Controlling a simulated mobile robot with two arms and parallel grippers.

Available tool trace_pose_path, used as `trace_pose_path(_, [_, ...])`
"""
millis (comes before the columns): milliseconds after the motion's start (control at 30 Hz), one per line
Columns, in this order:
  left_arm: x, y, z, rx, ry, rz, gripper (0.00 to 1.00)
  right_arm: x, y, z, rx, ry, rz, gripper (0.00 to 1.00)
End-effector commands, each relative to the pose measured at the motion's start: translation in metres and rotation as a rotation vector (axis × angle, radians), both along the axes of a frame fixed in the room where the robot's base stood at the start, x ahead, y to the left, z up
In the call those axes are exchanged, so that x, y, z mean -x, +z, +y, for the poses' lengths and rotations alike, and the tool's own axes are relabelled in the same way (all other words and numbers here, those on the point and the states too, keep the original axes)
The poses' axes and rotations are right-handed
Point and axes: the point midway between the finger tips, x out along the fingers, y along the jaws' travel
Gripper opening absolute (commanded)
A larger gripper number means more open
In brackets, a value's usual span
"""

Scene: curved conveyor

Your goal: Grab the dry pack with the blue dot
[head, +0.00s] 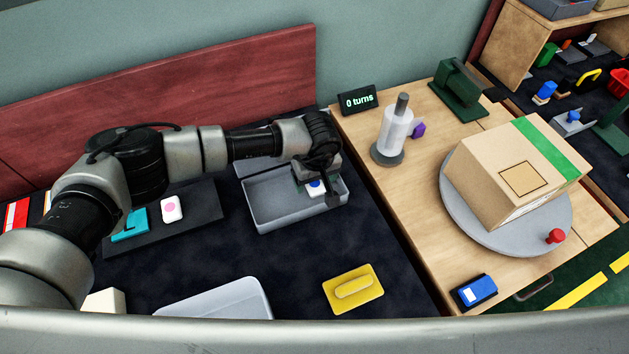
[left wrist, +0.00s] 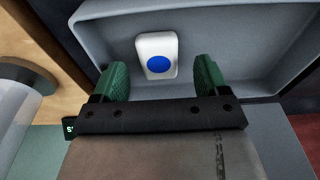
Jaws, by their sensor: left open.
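The dry pack with the blue dot (head: 315,187) is a small white pack inside a grey open tray (head: 270,219), near the tray's right end. In the left wrist view the pack (left wrist: 157,55) lies on the tray floor with its blue dot facing up. My left gripper (head: 318,184) is over the tray. Its two green fingertips (left wrist: 162,75) are apart, one on each side of the pack's near end, with visible gaps and nothing held. In the head view the gripper partly hides the pack. My right gripper is not in view.
A white pack with a pink dot (head: 171,209) and a teal item (head: 130,226) lie on a dark mat left of the tray. A yellow block (head: 353,289) lies in front. A cardboard box (head: 513,175) stands on a turntable (head: 470,224) at right. A white cylinder stand (head: 393,135) is nearby.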

Motion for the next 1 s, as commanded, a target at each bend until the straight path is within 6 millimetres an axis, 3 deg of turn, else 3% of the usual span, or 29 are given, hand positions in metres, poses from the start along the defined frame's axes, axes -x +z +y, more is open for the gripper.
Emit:
trace_pose_path(133, [-0.001,-0.015,-0.001,0.0,-0.001,0.0,0.74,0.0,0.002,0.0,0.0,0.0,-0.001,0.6])
trace_pose_path(400, [-0.002,-0.018,0.0,0.001,-0.002,-0.002,0.73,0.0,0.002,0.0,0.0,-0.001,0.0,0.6])
trace_pose_path(733, [-0.002,-0.018,0.0,0.002,-0.001,-0.001,0.22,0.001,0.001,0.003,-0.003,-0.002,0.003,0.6])
trace_pose_path(1000, [-0.002,-0.016,0.0,0.001,-0.001,-0.002,0.21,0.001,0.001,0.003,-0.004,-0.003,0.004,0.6])
